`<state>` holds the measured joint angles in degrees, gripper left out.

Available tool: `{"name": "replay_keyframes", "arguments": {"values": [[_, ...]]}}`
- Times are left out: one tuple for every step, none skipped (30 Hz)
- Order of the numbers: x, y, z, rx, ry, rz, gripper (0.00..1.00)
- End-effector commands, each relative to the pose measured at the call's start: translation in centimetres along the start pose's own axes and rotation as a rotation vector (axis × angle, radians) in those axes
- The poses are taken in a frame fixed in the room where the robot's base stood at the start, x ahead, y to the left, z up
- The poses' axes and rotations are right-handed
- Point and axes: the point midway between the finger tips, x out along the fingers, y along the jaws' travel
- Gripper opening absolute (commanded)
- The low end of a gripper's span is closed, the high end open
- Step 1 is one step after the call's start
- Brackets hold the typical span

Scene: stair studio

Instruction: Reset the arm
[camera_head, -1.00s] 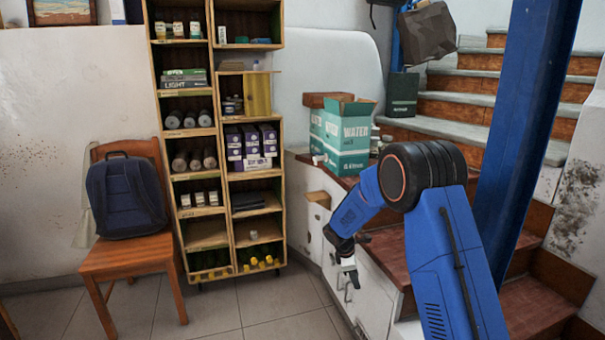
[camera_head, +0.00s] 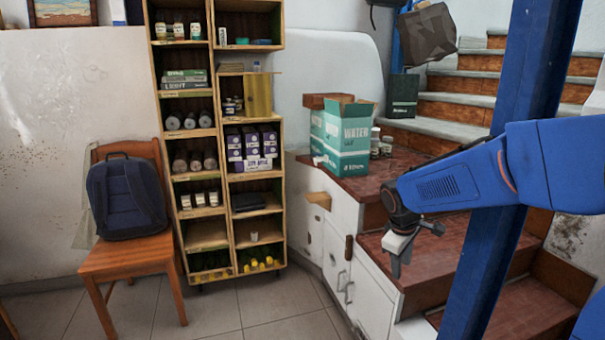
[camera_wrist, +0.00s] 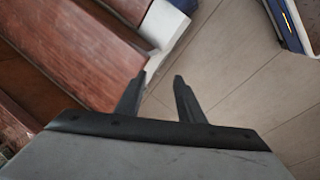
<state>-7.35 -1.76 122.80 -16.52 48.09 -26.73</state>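My gripper (camera_head: 398,255) hangs from the blue arm at the right of the head view, pointing down in front of the red-brown stair treads. In the wrist view my gripper (camera_wrist: 160,90) shows two dark fingers standing apart with nothing between them. Beneath them the wrist view shows grey floor and the edge of a red-brown step. The gripper touches nothing that I can see.
A teal-and-white box (camera_head: 343,138) stands on the red-topped landing beside small jars. White cabinet doors (camera_head: 345,270) lie below it. A wooden shelf (camera_head: 281,200) and a chair (camera_head: 130,258) with a dark blue backpack (camera_head: 126,197) stand left. Floor between is clear.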

Motion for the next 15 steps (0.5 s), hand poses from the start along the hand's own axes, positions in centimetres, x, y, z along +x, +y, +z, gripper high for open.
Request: {"name": "replay_keyframes", "arguments": {"values": [[-1.1, -0.4, 1.2, 0.034, 0.012, 0.002, 0.35], [-1.6, -0.7, 1.9, 0.056, 0.017, 0.000, 0.35], [-2.3, -1.2, 2.7, 0.085, 0.025, -0.001, 0.35], [-2.9, -1.5, 3.4, 0.105, 0.030, -0.002, 0.35], [-3.3, -1.9, 4.0, 0.127, 0.035, -0.004, 0.35], [-4.0, -2.4, 4.8, 0.154, 0.043, -0.006, 0.35], [-4.4, -2.7, 5.5, 0.176, 0.049, -0.007, 0.35], [-4.8, -3.1, 6.1, 0.197, 0.055, -0.008, 0.35], [-5.4, -3.6, 6.9, 0.225, 0.063, -0.010, 0.35], [-5.8, -4.0, 7.6, 0.247, 0.069, -0.013, 0.35], [-6.2, -4.4, 8.2, 0.267, 0.075, -0.015, 0.35], [-6.7, -5.0, 9.0, 0.295, 0.082, -0.017, 0.35], [-7.0, -5.4, 9.6, 0.314, 0.088, -0.019, 0.35], [-7.3, -5.9, 10.2, 0.335, 0.095, -0.022, 0.35], [-7.8, -6.5, 11.0, 0.363, 0.102, -0.025, 0.35]]}}
